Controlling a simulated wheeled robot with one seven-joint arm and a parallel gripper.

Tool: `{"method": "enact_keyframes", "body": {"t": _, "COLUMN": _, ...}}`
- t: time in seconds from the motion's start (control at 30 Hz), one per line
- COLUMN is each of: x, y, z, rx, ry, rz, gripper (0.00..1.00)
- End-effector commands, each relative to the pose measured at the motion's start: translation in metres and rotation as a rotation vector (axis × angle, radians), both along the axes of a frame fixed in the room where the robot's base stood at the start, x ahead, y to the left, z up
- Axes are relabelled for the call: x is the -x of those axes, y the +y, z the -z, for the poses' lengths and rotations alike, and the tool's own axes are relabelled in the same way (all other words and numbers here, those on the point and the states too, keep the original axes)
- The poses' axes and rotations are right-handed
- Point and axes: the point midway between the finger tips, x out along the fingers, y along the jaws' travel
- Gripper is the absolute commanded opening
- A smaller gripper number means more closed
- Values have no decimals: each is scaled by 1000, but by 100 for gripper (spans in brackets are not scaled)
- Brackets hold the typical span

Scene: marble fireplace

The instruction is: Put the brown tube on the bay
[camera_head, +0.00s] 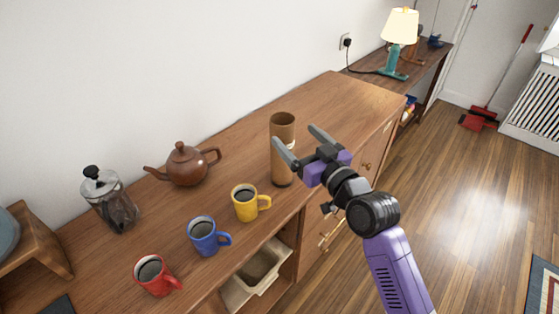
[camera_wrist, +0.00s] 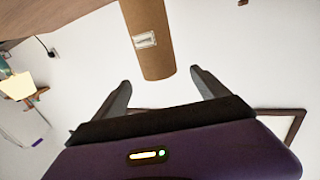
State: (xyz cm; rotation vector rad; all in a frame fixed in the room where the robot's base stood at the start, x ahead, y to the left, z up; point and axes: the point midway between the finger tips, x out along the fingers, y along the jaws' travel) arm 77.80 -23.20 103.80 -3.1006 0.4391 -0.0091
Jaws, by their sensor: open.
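The brown tube (camera_head: 282,175) stands upright on the wooden sideboard, near its front edge, with a small pale label. In the wrist view the tube (camera_wrist: 147,40) hangs in from the top, ahead of the fingertips and roughly between their lines. My gripper (camera_head: 296,137) is open and empty at the tube's upper part; one finger overlaps the tube in the head view. In the wrist view my gripper's fingers (camera_wrist: 160,84) are spread apart. An open bay (camera_head: 285,252) in the sideboard's front holds a beige bin (camera_head: 257,270); whether it is the task's bay is unclear.
Yellow (camera_head: 245,203), blue (camera_head: 204,237) and red (camera_head: 154,276) mugs line the front edge left of the tube. A brown teapot (camera_head: 186,165) and a French press (camera_head: 109,199) stand behind. The sideboard top (camera_head: 335,105) beyond the tube is clear.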

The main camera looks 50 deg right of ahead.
Motion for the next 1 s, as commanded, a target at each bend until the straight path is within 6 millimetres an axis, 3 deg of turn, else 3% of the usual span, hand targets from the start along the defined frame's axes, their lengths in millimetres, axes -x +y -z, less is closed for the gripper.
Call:
{"method": "enact_keyframes", "body": {"t": 0.37, "x": -30, "y": -9, "z": 0, "rx": 9, "ry": 7, "rz": -1, "gripper": 84}}
{"method": "enact_keyframes", "body": {"t": 0.7, "x": -70, "y": -22, "z": 3, "rx": 9, "ry": 7, "rz": -1, "gripper": 84}}
{"method": "enact_keyframes", "body": {"t": 1.0, "x": -74, "y": -23, "z": 4, "rx": 10, "ry": 7, "rz": -2, "gripper": 84}}
